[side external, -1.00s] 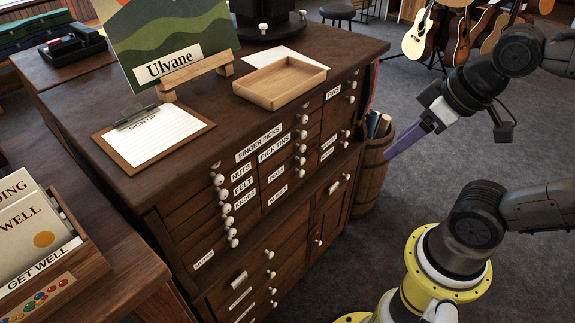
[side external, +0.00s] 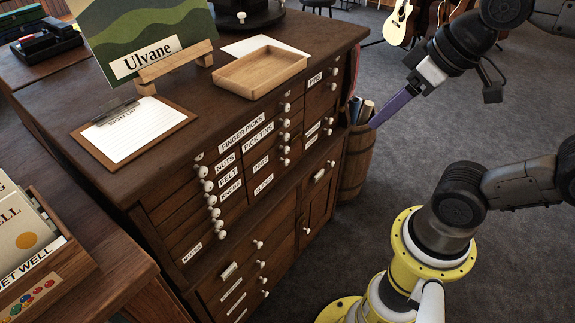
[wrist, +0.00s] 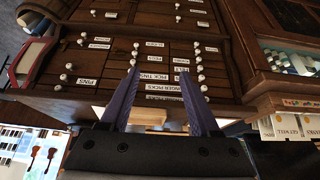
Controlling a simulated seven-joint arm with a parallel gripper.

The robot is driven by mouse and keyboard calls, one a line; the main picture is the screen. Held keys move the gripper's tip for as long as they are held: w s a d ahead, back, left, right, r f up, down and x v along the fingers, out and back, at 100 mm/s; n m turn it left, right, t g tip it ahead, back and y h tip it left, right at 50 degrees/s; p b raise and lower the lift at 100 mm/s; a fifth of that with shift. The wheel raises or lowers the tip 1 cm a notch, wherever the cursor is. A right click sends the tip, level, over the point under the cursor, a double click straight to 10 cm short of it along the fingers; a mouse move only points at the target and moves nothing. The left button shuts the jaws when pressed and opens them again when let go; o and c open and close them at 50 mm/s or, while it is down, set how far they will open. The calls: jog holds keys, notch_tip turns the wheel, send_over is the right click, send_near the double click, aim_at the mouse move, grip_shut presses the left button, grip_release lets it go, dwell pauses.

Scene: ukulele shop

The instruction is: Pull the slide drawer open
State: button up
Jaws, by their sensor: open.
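The slide drawer (side external: 263,183) is the low drawer in the middle column of a dark wooden cabinet, with a white label and white knobs nearby; its front looks flush with its neighbours. In the wrist view the cabinet appears upside down, and the small label that seems to be the slide one (wrist: 155,44) shows above and between my fingertips. My gripper (side external: 377,122) has purple fingers and is right of the cabinet, by the barrel, apart from the drawer fronts. In the wrist view my gripper (wrist: 160,72) is open, with nothing between the fingers.
A wooden tray (side external: 262,90), a clipboard (side external: 134,128) and an Ulvane sign (side external: 150,60) stand on the cabinet top. A barrel (side external: 357,160) stands by its right side. A box of cards (side external: 40,262) is at left. The floor before the cabinet is clear.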

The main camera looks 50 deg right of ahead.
aim_at(288, 164)
jog(key=w+d+r+m+t+h, duration=0.15)
jog(key=w+d+t+h, duration=0.5)
jog(key=w+d, duration=0.75)
jog(key=a+f+n+t+y, duration=0.1)
jog(key=a+f+t+y, duration=0.15)
jog(key=f, duration=1.75)
jog(key=a+f+n+t+y, duration=0.1)
jog(key=f+t+y, duration=0.25)
jog(key=f, duration=1.65)
jog(key=shift+m+y, duration=0.25)
jog(key=w, duration=1.3)
jog(key=shift+w+a+r, duration=0.15)
jog(key=shift+w, duration=0.2)
